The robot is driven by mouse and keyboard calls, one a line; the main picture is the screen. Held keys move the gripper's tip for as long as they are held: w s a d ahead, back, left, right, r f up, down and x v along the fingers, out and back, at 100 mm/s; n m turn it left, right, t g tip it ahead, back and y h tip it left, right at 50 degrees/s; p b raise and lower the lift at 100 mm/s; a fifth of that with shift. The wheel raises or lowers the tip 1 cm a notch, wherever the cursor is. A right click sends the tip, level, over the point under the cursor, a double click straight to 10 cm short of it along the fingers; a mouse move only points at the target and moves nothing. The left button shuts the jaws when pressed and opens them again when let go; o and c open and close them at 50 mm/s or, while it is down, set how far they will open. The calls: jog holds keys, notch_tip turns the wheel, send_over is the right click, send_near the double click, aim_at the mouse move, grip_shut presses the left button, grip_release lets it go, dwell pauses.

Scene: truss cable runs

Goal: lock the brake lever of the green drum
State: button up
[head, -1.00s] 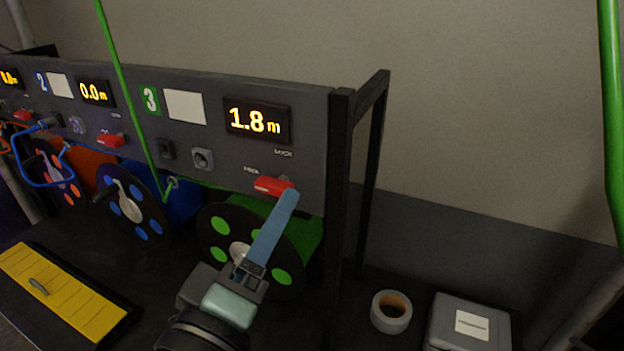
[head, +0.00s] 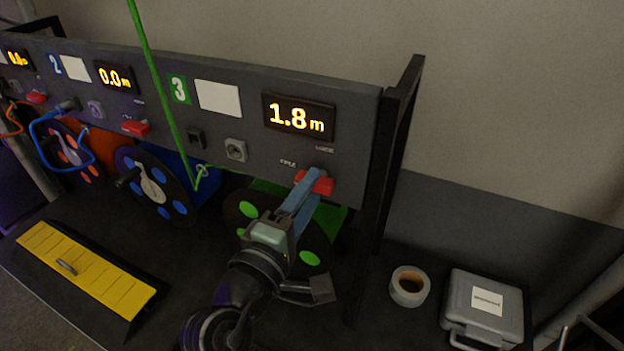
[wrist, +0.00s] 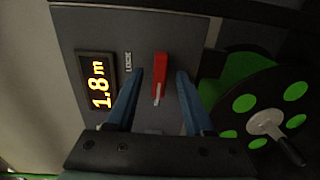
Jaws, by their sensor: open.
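The green drum (head: 311,258) sits under the panel section marked 3, partly hidden behind my arm. It also shows at the right of the wrist view (wrist: 243,103). Its red brake lever (head: 326,184) is on the panel below the display reading 1.8 m. In the wrist view the red lever (wrist: 160,76) lies between my two blue fingers, with a gap on each side. The word LOCK is printed on the panel beside it. My gripper (head: 305,182) is open around the lever; it also shows in the wrist view (wrist: 158,88). I cannot tell whether a finger touches the lever.
A black frame post (head: 388,170) stands just right of the lever. A tape roll (head: 409,286) and a grey case (head: 484,308) lie at the right. A green cable (head: 165,85) hangs in front of the panel. A yellow-topped ramp (head: 85,270) is at lower left.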

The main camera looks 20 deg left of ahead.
jog(key=shift+w+d, duration=0.1)
jog(key=shift+w, duration=0.55)
grip_shut()
